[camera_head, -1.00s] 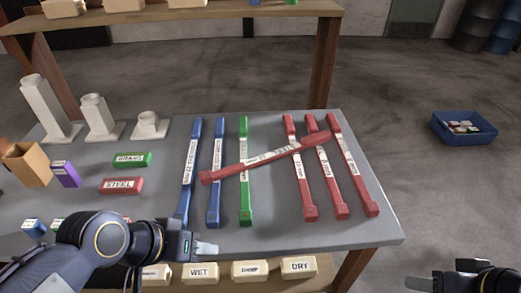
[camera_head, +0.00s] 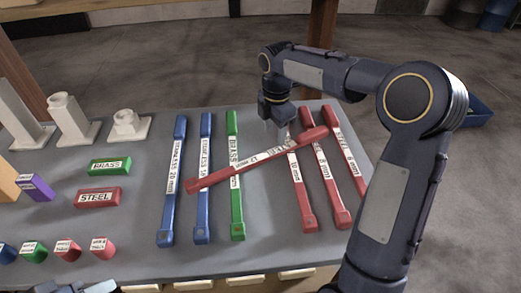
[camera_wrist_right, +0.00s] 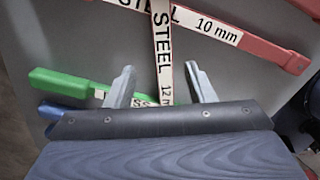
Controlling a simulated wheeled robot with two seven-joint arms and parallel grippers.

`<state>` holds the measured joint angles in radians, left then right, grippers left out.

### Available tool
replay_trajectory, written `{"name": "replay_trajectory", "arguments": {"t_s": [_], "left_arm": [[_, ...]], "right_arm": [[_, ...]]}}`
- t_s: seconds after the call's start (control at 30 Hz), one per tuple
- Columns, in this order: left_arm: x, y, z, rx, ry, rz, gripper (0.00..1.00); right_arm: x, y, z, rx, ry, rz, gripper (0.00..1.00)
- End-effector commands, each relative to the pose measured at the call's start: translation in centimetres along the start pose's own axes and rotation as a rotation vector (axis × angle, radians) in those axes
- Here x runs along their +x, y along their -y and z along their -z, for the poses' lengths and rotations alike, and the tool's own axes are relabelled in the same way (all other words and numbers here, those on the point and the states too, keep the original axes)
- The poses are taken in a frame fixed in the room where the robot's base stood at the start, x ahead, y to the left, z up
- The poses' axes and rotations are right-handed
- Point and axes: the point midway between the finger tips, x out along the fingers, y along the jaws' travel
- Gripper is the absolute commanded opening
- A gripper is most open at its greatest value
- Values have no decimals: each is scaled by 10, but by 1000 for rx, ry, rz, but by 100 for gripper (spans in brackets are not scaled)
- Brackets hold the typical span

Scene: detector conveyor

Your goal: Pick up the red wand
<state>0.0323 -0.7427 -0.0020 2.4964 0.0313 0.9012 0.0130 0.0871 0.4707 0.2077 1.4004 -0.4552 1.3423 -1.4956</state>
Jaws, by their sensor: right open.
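A red wand (camera_head: 215,177) with a white label lies diagonally across the blue, green and red wands in the head view. In the right wrist view this wand (camera_wrist_right: 162,55) reads STEEL 12 and runs between the fingers. Its near part there is hidden by my gripper. My right gripper (camera_head: 278,133) is open over the wand's right half; its parted fingers (camera_wrist_right: 160,88) show in the wrist view, one each side of the wand. More red wands (camera_head: 330,190) lie at the right, one labelled 10 mm (camera_wrist_right: 245,40). Only a bit of my left gripper (camera_head: 98,287) shows at the bottom edge.
A green wand (camera_head: 238,225) and two blue wands (camera_head: 202,220) lie under or beside the diagonal wand. STEEL (camera_head: 98,197) and BRASS (camera_head: 109,166) blocks and white pedestals (camera_head: 72,122) stand left on the grey table (camera_head: 135,235). A blue bin (camera_head: 480,113) is partly behind my right arm.

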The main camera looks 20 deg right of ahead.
Motion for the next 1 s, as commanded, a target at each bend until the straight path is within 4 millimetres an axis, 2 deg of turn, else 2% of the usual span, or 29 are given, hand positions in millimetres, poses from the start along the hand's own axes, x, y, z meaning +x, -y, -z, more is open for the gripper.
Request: {"name": "replay_trajectory", "arguments": {"t_s": [0.4,0.53,0.73,1.0], "left_arm": [[0,0,0,0,0,0,45],[0,0,0,0,0,0,45],[0,0,0,0,0,0,45],[0,0,0,0,0,0,45]], "right_arm": [[56,4,4,3,-1,2,49],[64,4,4,3,-2,0,49],[64,4,4,3,-1,-1,49],[64,4,4,3,-1,-1,15]]}}
